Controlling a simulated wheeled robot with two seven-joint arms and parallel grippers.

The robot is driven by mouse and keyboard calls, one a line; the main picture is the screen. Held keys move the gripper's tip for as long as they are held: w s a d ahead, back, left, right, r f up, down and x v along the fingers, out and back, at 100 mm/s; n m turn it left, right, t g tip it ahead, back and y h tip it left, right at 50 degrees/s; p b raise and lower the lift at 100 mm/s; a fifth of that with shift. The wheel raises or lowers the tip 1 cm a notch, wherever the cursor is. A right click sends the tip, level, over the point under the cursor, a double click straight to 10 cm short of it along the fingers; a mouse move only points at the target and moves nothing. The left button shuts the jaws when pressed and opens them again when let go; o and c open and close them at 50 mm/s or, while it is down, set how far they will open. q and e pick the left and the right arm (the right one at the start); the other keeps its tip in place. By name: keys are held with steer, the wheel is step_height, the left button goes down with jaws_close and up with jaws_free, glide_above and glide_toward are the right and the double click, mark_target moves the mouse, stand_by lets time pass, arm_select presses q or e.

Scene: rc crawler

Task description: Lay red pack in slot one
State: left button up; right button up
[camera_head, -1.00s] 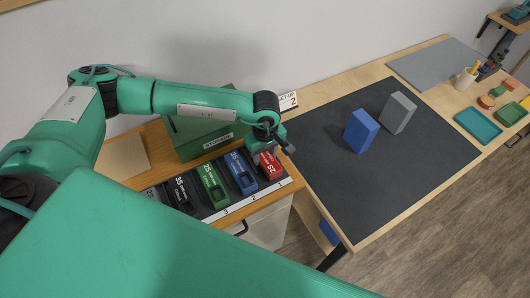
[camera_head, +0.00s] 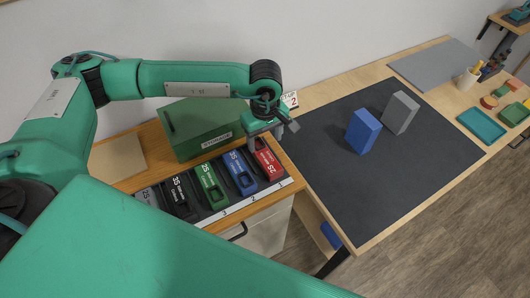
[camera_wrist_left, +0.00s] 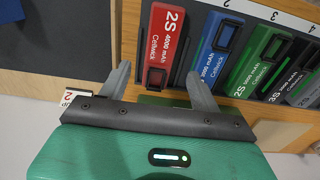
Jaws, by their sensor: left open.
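The red pack (camera_head: 269,164) lies in the end slot of the dark rack (camera_head: 211,215), at the right in the head view, beside the blue pack (camera_head: 240,172). In the left wrist view the red pack (camera_wrist_left: 164,38) lies flat next to the blue pack (camera_wrist_left: 215,52), which is at the slot marked 2. My left gripper (camera_head: 267,131) is raised just behind the red pack's far end. Its fingers (camera_wrist_left: 160,85) are spread and empty, apart from the pack. My right gripper does not show.
Green (camera_head: 212,186), black (camera_head: 179,195) and grey packs fill slots farther left. A green storage box (camera_head: 196,129) stands behind the rack. On the dark mat (camera_head: 400,185) to the right stand a blue block (camera_head: 362,131) and a grey block (camera_head: 400,112); its front is clear.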

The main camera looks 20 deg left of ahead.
arm_select(q)
step_height(320, 180, up, 5)
steer(key=shift+f+b, duration=0.1)
steer(key=shift+b, duration=0.45)
